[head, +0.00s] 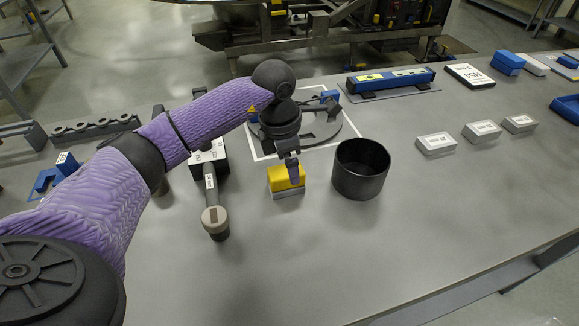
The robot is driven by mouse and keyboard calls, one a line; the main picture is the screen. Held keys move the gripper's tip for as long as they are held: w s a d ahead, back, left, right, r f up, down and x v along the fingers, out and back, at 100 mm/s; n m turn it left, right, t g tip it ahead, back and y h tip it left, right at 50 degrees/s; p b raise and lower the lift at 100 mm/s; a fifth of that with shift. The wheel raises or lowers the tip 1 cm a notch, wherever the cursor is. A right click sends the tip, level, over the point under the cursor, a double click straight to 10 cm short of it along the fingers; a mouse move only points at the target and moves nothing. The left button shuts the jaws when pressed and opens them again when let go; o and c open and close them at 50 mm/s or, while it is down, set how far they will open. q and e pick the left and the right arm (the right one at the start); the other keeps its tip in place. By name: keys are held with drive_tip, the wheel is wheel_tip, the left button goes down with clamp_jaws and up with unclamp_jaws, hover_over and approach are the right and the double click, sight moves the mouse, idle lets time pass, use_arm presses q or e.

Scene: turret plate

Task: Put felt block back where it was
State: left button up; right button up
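A block with a yellow top and a pale grey lower part (286,179), which may be the felt block, is near the middle of the table. My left gripper (293,172) points down at it, with a finger in front of its yellow part. The wrist hides the far side, so I cannot tell whether the fingers grip the block or whether it is raised off the table. Behind the wrist is a dark round turret plate (322,128) inside a white outline, partly hidden. My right gripper is not in view.
A black open cup (361,168) stands close to the right of the block. A dark tool with a round beige end (215,220) lies to its left. Three pale labelled blocks (482,131) sit at right. The front of the table is clear.

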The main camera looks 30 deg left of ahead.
sight(282, 171)
use_arm(q)
wheel_tip(282, 171, up, 9)
drive_tip(key=p, duration=0.1)
drive_tip(key=shift+s+a+f, duration=0.15)
drive_tip(key=shift+s+a, duration=0.2)
drive_tip(key=shift+s, duration=0.05)
